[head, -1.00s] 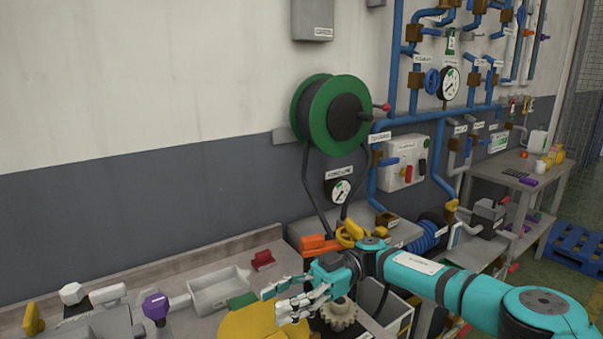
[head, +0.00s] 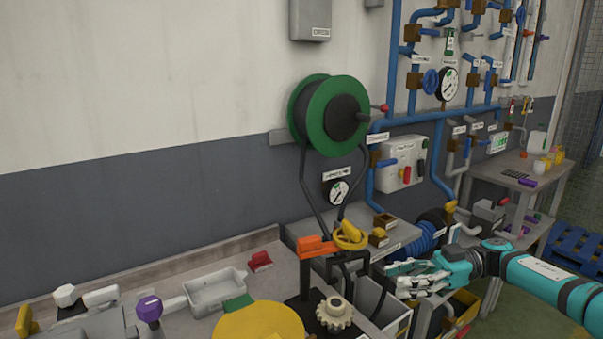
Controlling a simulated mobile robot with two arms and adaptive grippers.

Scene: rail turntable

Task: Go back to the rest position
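My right gripper (head: 409,280) is in the lower right of the head view, at the end of my teal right arm. It points left, in front of the bins beside the bench. Its fingers look spread with nothing visible between them. It is clear of the beige gear (head: 335,313) and the yellow round plate (head: 258,322) on the bench. My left gripper is not in view.
A grey tray (head: 216,290), a red block (head: 260,261) and a purple knob (head: 150,309) are on the bench. An orange-topped fixture and a yellow handwheel (head: 350,236) stand left of my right gripper. A green hose reel (head: 330,115) hangs on the wall.

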